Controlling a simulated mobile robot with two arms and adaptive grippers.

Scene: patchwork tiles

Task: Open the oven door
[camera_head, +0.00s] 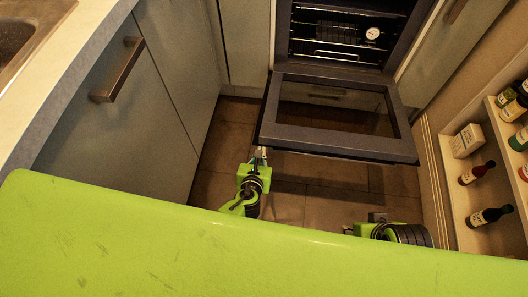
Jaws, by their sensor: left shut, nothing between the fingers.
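The oven (340,32) is at the top right of centre, with wire racks and a round white dial inside. Its dark oven door (340,140) with a glass pane is folded far down and out toward me, showing the cavity. My left gripper (262,153) is at the left front corner of the door, shut with nothing between the fingers. I cannot tell whether it touches the door edge. Part of my right arm shows at the lower right, below the door; its fingers are hidden.
Grey cabinets (125,115) with a bar handle (117,70) stand at the left, under a counter with a sink (22,38). At the right a shelf (470,225) holds several bottles and a white box (467,141). Brown floor tiles (300,190) are clear below the door.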

